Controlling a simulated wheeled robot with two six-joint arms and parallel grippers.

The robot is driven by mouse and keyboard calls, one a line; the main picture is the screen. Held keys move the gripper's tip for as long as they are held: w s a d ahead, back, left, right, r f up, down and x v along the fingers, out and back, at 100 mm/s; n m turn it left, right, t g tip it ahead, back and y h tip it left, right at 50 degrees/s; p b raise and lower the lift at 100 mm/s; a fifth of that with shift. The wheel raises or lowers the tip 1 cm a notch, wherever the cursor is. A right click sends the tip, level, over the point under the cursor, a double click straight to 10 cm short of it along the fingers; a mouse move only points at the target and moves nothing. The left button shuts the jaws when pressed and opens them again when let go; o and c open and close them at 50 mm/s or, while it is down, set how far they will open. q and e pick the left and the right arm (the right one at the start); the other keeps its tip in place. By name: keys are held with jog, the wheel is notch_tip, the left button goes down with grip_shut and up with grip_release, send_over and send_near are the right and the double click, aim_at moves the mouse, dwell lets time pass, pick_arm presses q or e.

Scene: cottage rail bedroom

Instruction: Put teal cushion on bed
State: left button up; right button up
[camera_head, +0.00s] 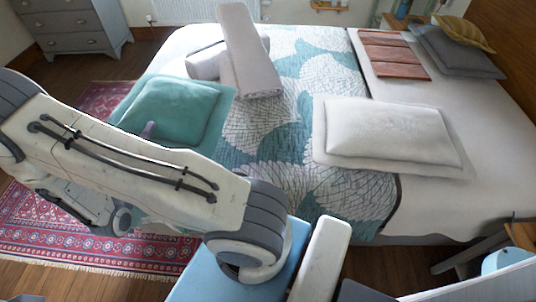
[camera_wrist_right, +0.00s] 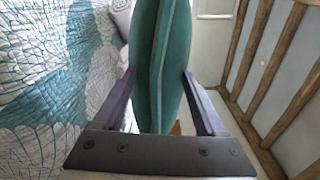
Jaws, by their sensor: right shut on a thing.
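The teal cushion (camera_head: 185,105) is at the left, foot-end side of the bed (camera_head: 480,105) in the head view. My right gripper (camera_head: 149,130) is shut on its near edge; only a small purple fingertip part shows there, and my pale arm link hides the rest. In the right wrist view, the teal cushion (camera_wrist_right: 160,50) stands edge-on between the two fingers of the right gripper (camera_wrist_right: 162,80). The patterned quilt (camera_wrist_right: 50,80) lies to the left of it. I cannot tell whether the cushion touches the bed. My left gripper is not in view.
A white pillow (camera_head: 393,133) lies on the bed's near right part. A grey dresser (camera_head: 75,30) stands far left. The middle quilt (camera_head: 275,130) is clear.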

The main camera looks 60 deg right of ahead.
jog(key=s+d+f+m+g+b, duration=0.1)
jog(key=s+d+f+g+b, duration=0.1)
jog(key=s+d+f+b, duration=0.2)
jog(key=s+d+f+m+g+h+b, duration=0.1)
jog(key=s+d+f+g+b, duration=0.2)
jog(key=d+b, duration=0.5)
notch_tip(320, 180, down, 2)
jog(key=s+b, duration=0.1)
jog(key=b, duration=0.3)
jog(key=shift+d+g+b, duration=0.2)
jog(key=shift+g+b, duration=0.1)
jog(key=w+a+f+b, duration=0.1)
jog(key=w+a+f, duration=0.1)
jog(key=w, duration=0.1)
jog(key=w+a+f+b, duration=0.1)
jog(key=w+f, duration=0.1)
jog(key=w, duration=0.1)
jog(key=w+a+f+b, duration=0.1)
jog(key=w+a+f, duration=0.1)
jog(key=w+f, duration=0.1)
jog(key=shift+w+a+f, duration=0.1)
jog(key=shift+w+a, duration=0.2)
jog(key=shift+w, duration=0.25)
notch_tip(320, 180, down, 4)
jog(key=shift+f+b, duration=0.1)
jog(key=shift+b, duration=1)
jog(key=o, duration=1.3)
